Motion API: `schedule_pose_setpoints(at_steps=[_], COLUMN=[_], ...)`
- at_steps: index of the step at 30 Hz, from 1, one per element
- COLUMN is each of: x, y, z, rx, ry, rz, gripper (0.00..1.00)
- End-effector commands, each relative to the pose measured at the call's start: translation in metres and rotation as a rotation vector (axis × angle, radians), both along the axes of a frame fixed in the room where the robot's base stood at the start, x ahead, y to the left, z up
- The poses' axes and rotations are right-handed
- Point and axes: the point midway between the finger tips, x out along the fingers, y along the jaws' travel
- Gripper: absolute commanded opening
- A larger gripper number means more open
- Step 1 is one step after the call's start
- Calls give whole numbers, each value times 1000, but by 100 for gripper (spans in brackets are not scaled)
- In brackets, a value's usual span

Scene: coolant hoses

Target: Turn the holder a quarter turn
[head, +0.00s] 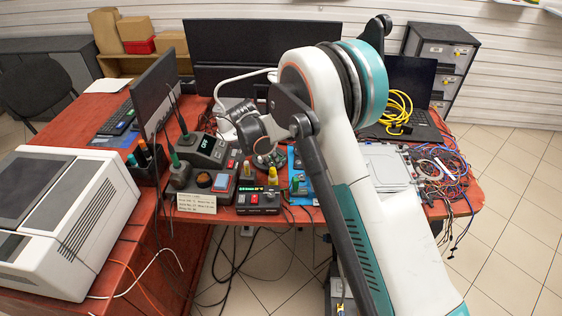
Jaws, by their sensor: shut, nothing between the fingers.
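My gripper (266,157) is small and dark at the end of my wrist, over the middle of the red-brown bench (225,217). It looks shut and empty, and its fingertips are hard to make out. No thing stands out clearly as the holder. A blue mat (293,160) with a small green block (295,184) lies right of my gripper. My arm hides part of the bench behind it.
A soldering station (208,150), yellow-topped bottles (273,176) and a display box (258,200) crowd the bench. A monitor (155,95) stands behind left. Tangled wires (440,170) and a laptop (408,90) with a yellow cable are right. A white machine (60,220) fills the left.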

Motion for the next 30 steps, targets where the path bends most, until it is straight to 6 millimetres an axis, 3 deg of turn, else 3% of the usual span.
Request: schedule_pose_setpoints(at_steps=[17, 30], x=[-1, 2], y=[24, 40], z=[0, 0], rx=[0, 0], ry=[0, -1], rz=[-283, -277], gripper=[0, 0])
